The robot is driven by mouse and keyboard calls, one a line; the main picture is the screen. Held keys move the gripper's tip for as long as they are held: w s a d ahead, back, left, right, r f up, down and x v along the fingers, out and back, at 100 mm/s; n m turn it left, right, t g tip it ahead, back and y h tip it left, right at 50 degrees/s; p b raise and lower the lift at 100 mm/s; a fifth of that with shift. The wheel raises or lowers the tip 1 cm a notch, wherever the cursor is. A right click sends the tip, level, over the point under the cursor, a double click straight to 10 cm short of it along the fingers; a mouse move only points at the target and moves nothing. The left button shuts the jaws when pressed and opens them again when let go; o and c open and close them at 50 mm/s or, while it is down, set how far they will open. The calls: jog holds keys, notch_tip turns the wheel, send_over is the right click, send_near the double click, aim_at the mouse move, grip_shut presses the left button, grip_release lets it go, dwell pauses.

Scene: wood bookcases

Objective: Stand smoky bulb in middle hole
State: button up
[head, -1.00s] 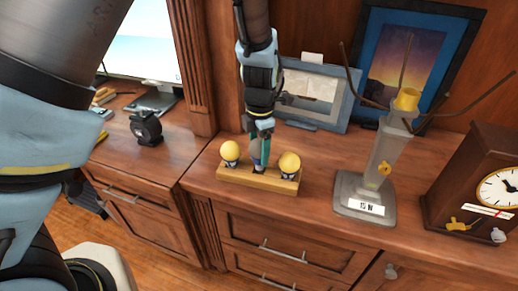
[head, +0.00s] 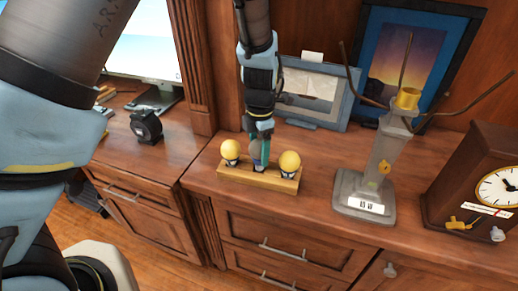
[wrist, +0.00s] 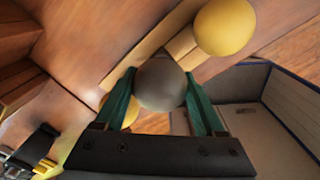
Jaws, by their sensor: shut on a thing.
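The smoky bulb (wrist: 161,84) is a dark grey globe between my gripper's two green fingers (wrist: 160,92) in the wrist view. In the head view the bulb (head: 256,149) shows small and partly hidden by the fingers. My gripper (head: 259,140) is shut on it, pointing down over the middle of the wooden block (head: 250,179). Two yellow bulbs stand at the block's ends, a left one (head: 230,149) and a right one (head: 289,162). The middle hole is hidden, and I cannot tell whether the smoky bulb's base is inside it.
A grey lamp-like stand (head: 378,165) with thin branching arms is right of the block. A grey picture frame (head: 314,95) leans behind. A wooden clock (head: 482,185) stands far right. The cabinet top in front is narrow, with drawers below.

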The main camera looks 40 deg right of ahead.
jog(key=shift+f+b, duration=0.6)
jog(key=shift+f, duration=0.6)
jog(key=o, duration=0.9)
jog(key=shift+r+p, duration=5.5)
jog(key=shift+r, duration=0.55)
